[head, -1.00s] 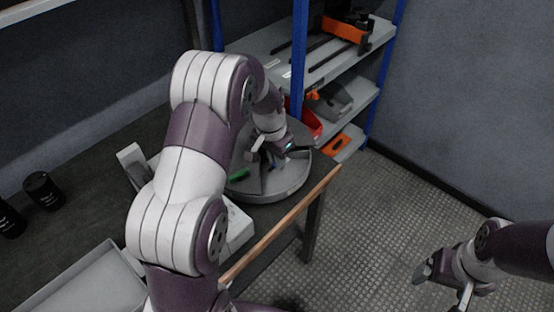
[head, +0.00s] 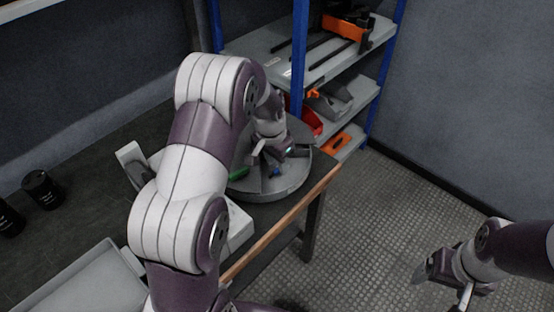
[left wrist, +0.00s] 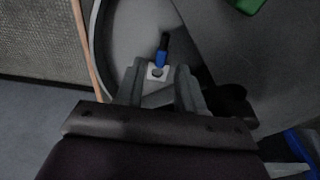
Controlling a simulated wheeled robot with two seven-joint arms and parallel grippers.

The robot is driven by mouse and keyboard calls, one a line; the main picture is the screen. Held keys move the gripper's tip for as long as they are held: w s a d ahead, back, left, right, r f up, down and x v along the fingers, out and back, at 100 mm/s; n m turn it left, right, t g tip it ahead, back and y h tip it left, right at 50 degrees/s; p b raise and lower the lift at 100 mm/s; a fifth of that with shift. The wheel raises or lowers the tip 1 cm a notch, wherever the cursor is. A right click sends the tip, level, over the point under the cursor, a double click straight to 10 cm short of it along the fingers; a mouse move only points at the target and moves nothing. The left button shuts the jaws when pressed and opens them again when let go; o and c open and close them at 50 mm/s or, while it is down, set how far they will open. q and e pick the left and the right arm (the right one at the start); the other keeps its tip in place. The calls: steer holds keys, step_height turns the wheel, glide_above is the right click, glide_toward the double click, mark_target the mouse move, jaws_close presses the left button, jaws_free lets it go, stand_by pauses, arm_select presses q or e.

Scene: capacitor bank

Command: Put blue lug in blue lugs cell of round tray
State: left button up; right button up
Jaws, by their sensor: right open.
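The round grey tray (head: 285,190) stands at the bench's right end and has dividers. The blue lug (left wrist: 162,54) lies on the tray floor in one cell; a small blue spot also shows in the head view (head: 276,172). A whitish piece (left wrist: 157,72) with a round spot adjoins it; I cannot tell if it belongs to the lug. My left gripper (head: 277,155) is over the tray. In the left wrist view its fingers (left wrist: 160,72) stand apart on either side of the whitish piece, with the lug just beyond the tips. My right gripper (head: 441,286) is open and empty, away from the bench.
A green piece (head: 239,174) lies in another tray cell. Blue-posted shelves (head: 299,65) with a red bin (head: 310,124) stand close behind the tray. A grey bin (head: 85,285) and black cups (head: 42,188) are on the bench at left. The floor at right is clear.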

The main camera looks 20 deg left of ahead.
mark_target(273, 174)
arm_select(q)
steer(key=shift+r, duration=0.25)
step_height(273, 174, up, 12)
steer(key=s+p, duration=0.2)
steer(key=s+d+f+n, duration=0.1)
steer(key=s+d+f, duration=0.1)
steer(key=s, duration=0.7)
steer(key=s+d+f+n, duration=0.2)
steer(key=s+d, duration=0.1)
steer(key=s, duration=0.6)
steer(key=shift+d+f+n+y, duration=0.3)
steer(key=shift+f, duration=0.1)
